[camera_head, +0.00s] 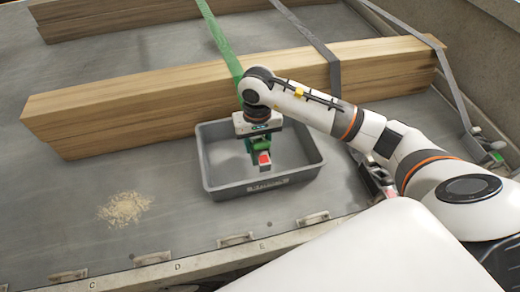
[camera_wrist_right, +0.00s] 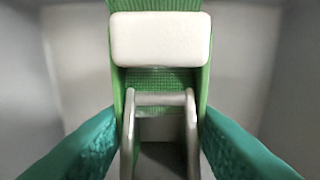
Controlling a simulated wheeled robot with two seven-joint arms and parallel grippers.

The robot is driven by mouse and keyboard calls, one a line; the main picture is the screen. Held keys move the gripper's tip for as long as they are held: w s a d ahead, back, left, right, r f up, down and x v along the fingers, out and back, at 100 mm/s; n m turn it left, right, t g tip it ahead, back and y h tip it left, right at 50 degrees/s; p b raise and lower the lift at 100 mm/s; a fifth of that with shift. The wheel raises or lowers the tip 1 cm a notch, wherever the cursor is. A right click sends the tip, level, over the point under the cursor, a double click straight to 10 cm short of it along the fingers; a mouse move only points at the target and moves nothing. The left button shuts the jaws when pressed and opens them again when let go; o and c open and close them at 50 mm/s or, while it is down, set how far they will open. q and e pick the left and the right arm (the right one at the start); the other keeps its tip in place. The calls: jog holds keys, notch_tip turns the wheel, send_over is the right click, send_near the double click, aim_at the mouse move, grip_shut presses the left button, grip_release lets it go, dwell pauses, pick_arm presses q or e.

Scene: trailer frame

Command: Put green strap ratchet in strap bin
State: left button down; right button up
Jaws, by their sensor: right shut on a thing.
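The green strap ratchet (camera_wrist_right: 160,120) fills the middle of the right wrist view, with a metal frame, a pale block and green webbing. My right gripper (camera_wrist_right: 160,148) is shut on it, a teal finger on each side. In the head view my right gripper (camera_head: 262,146) is over the grey strap bin (camera_head: 222,183), and the ratchet's red and grey end (camera_head: 264,161) shows below it. I cannot tell whether the ratchet touches the bin floor. A green strap (camera_head: 219,38) runs over the beam to behind my wrist. My left gripper is not in view.
Long wooden beams (camera_head: 130,103) lie across the grey trailer bed behind the bin. Grey straps (camera_head: 456,90) cross them, with another ratchet (camera_head: 482,152) at the right. A sawdust pile (camera_head: 124,208) lies left of the bin. Metal handles (camera_head: 235,240) line the front edge.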

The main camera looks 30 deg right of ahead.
aim_at(258, 153)
notch_tip(258, 153, down, 4)
jog(key=shift+f, duration=0.2)
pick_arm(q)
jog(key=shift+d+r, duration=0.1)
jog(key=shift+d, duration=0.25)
pick_arm(e)
jog(key=shift+d, duration=0.1)
jog(key=shift+f, duration=0.2)
jog(key=o, duration=1.2)
jog(key=shift+r, duration=0.1)
jog(key=shift+r, duration=0.2)
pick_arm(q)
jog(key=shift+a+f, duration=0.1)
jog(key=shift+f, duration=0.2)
pick_arm(e)
notch_tip(258, 153, up, 12)
jog(key=shift+f, duration=0.1)
